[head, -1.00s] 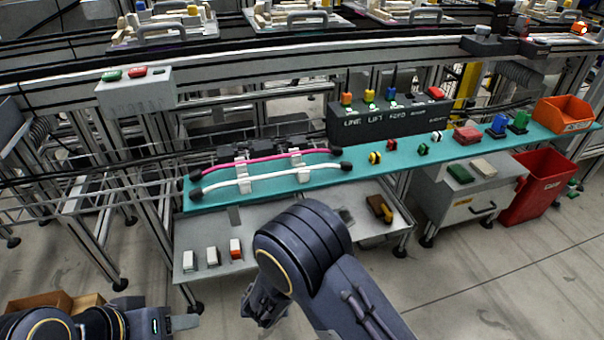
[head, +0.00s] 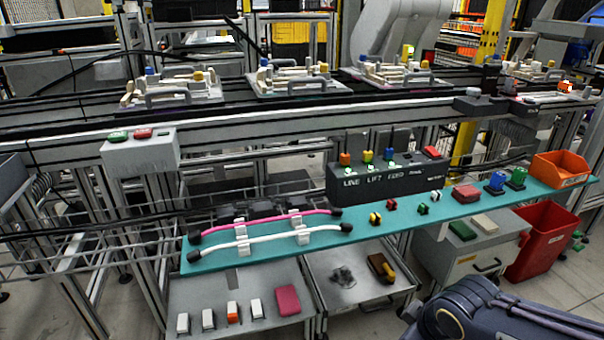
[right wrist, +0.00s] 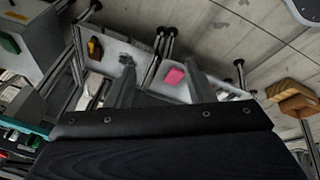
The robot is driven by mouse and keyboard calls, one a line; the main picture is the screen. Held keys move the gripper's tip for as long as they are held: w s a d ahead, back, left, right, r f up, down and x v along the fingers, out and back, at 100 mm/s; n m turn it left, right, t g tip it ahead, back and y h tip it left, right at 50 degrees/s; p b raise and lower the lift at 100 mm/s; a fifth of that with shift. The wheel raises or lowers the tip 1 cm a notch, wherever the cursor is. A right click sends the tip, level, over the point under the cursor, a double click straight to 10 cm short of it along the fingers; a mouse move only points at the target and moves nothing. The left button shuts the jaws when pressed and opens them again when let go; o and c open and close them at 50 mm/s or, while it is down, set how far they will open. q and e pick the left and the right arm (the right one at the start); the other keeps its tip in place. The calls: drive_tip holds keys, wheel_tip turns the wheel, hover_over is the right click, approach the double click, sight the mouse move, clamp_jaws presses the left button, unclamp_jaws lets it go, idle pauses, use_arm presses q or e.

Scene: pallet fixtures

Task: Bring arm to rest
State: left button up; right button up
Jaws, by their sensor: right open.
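My right arm (head: 500,315) shows at the lower right of the head view; its gripper is outside that view. In the right wrist view my right gripper (right wrist: 159,80) has two dark fingers spread apart, with nothing between them. Beyond the fingers are the lower grey trays, one with a pink block (right wrist: 174,75). The gripper is apart from them. My left gripper is in neither current view.
A teal shelf (head: 210,262) carries a pink and a white cable in clips, plus several small coloured parts. Below it are grey trays (head: 330,298). A black control box (head: 345,182), orange bin (head: 562,172) and red bin (head: 545,242) stand nearby. Pallet fixtures line the conveyor behind.

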drive_tip(key=s+r+m+t+y, duration=0.1)
drive_tip(key=s+r+m+y, duration=0.25)
drive_tip(key=s+m, duration=0.8)
wheel_tip(320, 180, up, 33)
drive_tip(key=s+n+p, duration=0.1)
drive_tip(key=p, duration=3.1)
drive_tip(key=shift+d, duration=0.15)
